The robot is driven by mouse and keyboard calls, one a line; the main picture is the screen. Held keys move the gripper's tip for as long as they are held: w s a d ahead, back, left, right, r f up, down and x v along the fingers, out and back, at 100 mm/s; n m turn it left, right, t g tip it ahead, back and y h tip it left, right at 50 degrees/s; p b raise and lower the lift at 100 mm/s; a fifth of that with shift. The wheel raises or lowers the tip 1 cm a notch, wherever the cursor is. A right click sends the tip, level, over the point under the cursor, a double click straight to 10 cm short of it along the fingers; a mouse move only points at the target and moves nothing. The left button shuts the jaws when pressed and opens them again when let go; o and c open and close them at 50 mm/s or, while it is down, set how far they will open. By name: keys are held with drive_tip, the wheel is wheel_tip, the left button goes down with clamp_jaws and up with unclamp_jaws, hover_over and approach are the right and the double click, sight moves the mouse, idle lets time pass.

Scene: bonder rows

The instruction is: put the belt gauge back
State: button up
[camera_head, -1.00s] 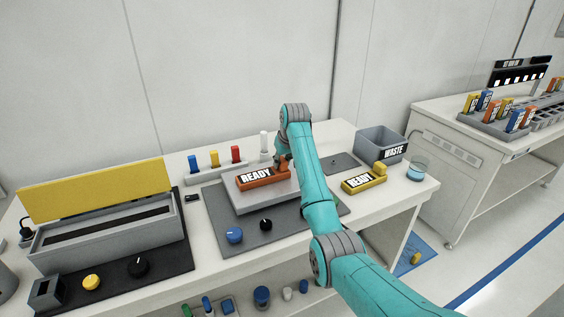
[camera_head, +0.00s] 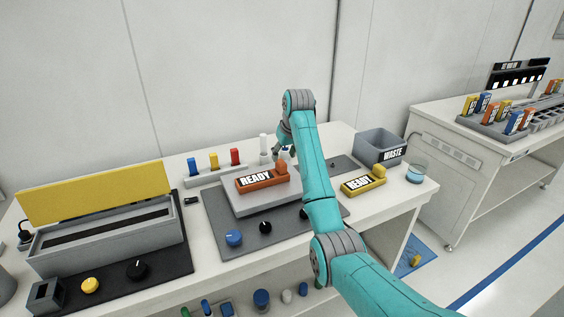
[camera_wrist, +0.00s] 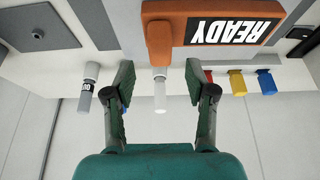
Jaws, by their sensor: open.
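No label in view names the belt gauge, so I cannot tell which thing it is. An orange block marked READY (camera_head: 256,181), with a raised round-topped end, lies on a grey raised plate (camera_head: 262,204); it also shows in the wrist view (camera_wrist: 222,27). A plain white peg (camera_head: 264,145) stands in the rack (camera_head: 205,176) behind it. In the wrist view my gripper (camera_wrist: 160,92) is open and empty, with the white peg (camera_wrist: 160,96) appearing between its fingers. My arm hides most of the gripper in the head view.
Blue, yellow and red pegs (camera_head: 214,161) stand along the rack. A yellow READY block (camera_head: 363,182) lies right of my arm, near the WASTE bin (camera_head: 381,146) and a glass (camera_head: 416,171). A yellow-lidded grey box (camera_head: 105,232) takes up the left.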

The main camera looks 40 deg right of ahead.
drive_tip(key=v, duration=0.6)
idle(0.5)
